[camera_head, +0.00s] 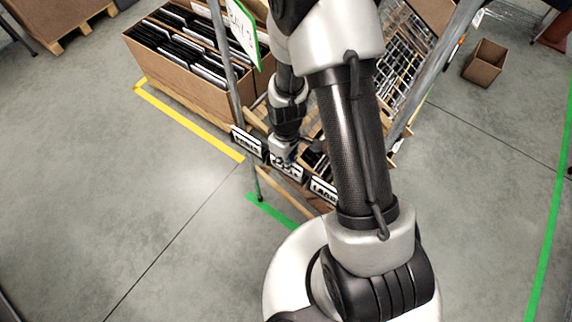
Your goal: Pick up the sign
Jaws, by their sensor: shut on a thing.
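My gripper (284,157) is low at the front edge of the tilted carton rack and is shut. It is at the middle one of three small black-and-white signs, and it appears shut on this sign (288,172). The fingers cover part of the sign's upper edge. Another small sign (247,144) is to the left and a third sign (322,190) to the right, partly behind my arm. The lettering is too small to read surely. I cannot tell whether the middle sign is clear of the rack edge.
A large carton (180,83) of dark files stands at the upper left. A metal post (222,50) rises beside my gripper, with a white, green-edged board (243,28) near its top. A small open box (485,63) is on the floor at right. The floor at left is clear.

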